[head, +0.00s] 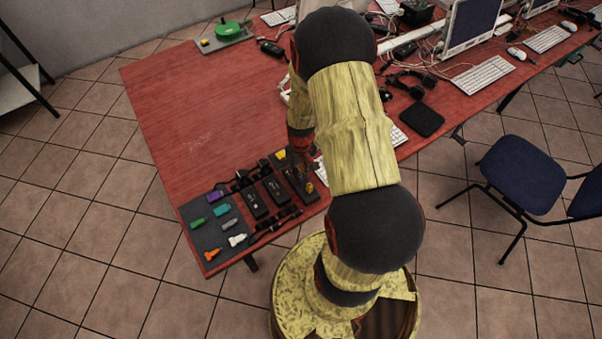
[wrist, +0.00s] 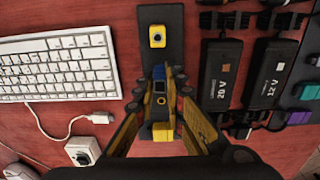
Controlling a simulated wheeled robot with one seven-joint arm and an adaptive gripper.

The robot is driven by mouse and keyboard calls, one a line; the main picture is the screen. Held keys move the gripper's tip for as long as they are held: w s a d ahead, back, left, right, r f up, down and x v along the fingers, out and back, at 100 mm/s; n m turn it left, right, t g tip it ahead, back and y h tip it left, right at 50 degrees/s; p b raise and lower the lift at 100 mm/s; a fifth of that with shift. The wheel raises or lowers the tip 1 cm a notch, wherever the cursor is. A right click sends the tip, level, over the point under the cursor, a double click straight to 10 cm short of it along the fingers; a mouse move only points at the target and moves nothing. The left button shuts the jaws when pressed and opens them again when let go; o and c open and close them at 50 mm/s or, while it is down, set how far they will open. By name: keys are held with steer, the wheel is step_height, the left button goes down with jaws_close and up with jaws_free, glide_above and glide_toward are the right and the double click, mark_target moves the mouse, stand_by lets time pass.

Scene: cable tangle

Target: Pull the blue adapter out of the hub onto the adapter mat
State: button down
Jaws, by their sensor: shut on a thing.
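In the wrist view my gripper (wrist: 160,82) is shut on the blue adapter (wrist: 160,87), of which only a small blue part shows between the fingertips. The black hub (wrist: 174,35) lies beneath it, with one yellow adapter (wrist: 157,36) at its far end and another yellow piece (wrist: 162,131) nearer. I cannot tell whether the blue adapter is still seated in the hub. In the head view the hub (head: 296,182) is partly behind my arm. The dark adapter mat (head: 207,236) lies at the table's near left corner, holding several coloured adapters.
Two black power bricks, 20 V (wrist: 219,72) and 12 V (wrist: 271,72), lie right of the hub in the wrist view, between hub and mat. A white keyboard (wrist: 58,66) lies to its left, with a cable and white plug (wrist: 82,151).

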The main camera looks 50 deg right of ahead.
steer(key=shift+r, duration=0.2)
steer(key=shift+r+p, duration=1.1)
steer(key=shift+r, duration=0.25)
steer(key=c, duration=2.5)
jaws_free()
jaws_close()
